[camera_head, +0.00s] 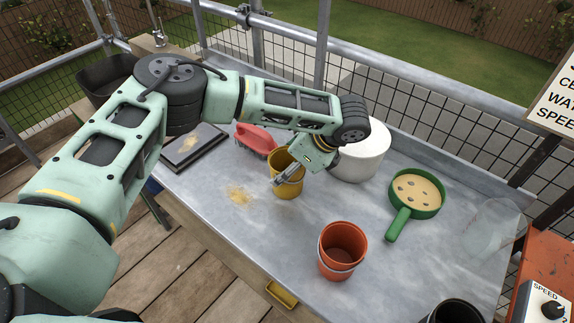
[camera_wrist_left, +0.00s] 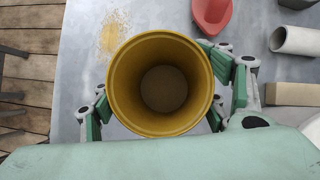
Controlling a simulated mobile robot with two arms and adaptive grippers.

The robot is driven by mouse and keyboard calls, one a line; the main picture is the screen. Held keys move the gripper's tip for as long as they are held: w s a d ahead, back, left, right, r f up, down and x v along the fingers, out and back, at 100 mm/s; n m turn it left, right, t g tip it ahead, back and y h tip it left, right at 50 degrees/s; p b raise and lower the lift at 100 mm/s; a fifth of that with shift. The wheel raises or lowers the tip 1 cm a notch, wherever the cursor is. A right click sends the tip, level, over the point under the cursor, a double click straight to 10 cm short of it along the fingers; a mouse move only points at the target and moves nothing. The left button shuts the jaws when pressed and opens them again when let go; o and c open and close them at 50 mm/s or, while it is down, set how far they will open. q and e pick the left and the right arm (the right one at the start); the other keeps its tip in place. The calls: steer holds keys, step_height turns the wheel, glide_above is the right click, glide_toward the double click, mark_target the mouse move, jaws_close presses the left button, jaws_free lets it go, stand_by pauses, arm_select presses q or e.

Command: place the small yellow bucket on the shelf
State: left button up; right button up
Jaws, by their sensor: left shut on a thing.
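The small yellow bucket (camera_head: 290,187) is at the middle of the grey metal worktop (camera_head: 225,220) in the head view. My left gripper (camera_head: 284,174) is shut on it, reaching down from above. In the left wrist view the bucket (camera_wrist_left: 122,88) fills the middle, upright with its round mouth open toward the camera, and it looks empty. Gripper fingers show on both sides of it. I cannot tell whether its base touches the worktop. I cannot make out a shelf for certain in either view. My right gripper is not in view.
An orange bucket (camera_head: 341,249) stands to the right, near the front edge. A green sieve (camera_head: 414,194) lies farther right. A white round container (camera_head: 361,158) and a red tool (camera_head: 256,139) are close behind the yellow bucket. Yellow powder (camera_head: 239,196) lies to its left.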

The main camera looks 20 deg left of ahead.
arm_select(q)
steer(key=o, duration=1.2)
steer(key=shift+f, duration=0.1)
